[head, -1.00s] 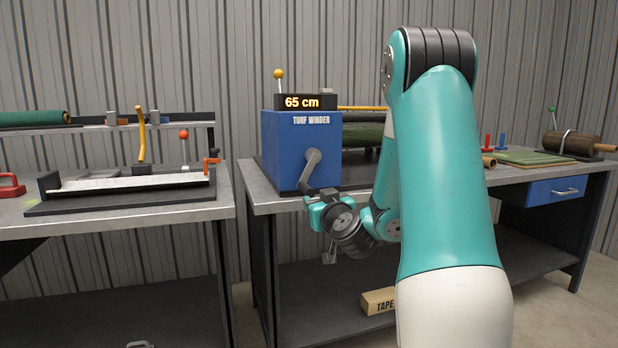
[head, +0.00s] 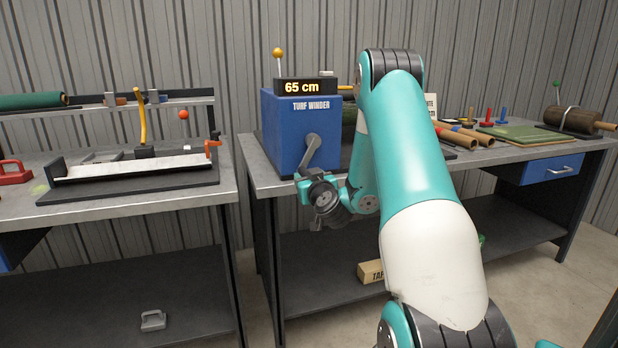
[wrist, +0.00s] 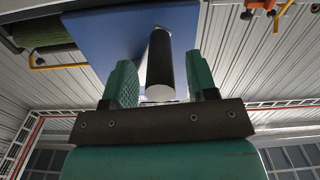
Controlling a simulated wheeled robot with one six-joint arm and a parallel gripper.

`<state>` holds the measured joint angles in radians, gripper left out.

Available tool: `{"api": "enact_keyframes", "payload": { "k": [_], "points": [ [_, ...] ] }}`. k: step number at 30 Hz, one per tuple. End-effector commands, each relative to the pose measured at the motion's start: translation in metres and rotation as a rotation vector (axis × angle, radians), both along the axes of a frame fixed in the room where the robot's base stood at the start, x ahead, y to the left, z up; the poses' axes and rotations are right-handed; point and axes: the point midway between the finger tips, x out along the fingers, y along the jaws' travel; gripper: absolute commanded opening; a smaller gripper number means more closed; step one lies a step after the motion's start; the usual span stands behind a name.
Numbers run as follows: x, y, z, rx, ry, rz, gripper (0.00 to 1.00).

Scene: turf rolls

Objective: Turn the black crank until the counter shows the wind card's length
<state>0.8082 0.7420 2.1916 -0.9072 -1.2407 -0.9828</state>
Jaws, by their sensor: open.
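The blue turf winder (head: 286,135) stands on the right-hand bench. Its counter (head: 302,88) reads 65 cm. The grey crank arm (head: 311,151) on its front points down and slightly left. The black crank handle (wrist: 161,62) shows in the wrist view, end towards me, between the fingers. My gripper (wrist: 161,80) is open, with a teal finger on each side of the handle and gaps visible. In the head view my gripper (head: 303,188) is at the crank's lower end, and the handle is hidden there. A pale card (head: 430,104) is mostly hidden behind my arm; its length cannot be read.
A yellow-knobbed lever (head: 278,60) rises behind the winder. Brown tubes (head: 460,135), a green turf mat (head: 521,136) and a tied roll (head: 570,119) lie right on the bench. A tape box (head: 371,271) is on the lower shelf. The left bench carries a cutting tray (head: 130,170).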

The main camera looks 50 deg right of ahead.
Motion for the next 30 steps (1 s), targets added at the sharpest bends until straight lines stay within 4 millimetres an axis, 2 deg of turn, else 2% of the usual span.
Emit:
{"api": "enact_keyframes", "payload": {
  "k": [1,7,20,30],
  "points": [
    [0.000,0.000,0.000,0.000,0.000,0.000,0.46],
    [0.000,0.000,0.000,0.000,0.000,0.000,0.00],
    [-0.003,-0.005,-0.006,-0.061,0.034,-0.002,0.00],
    [-0.014,-0.023,-0.018,-0.278,0.162,-0.005,0.00]
  ]
}}
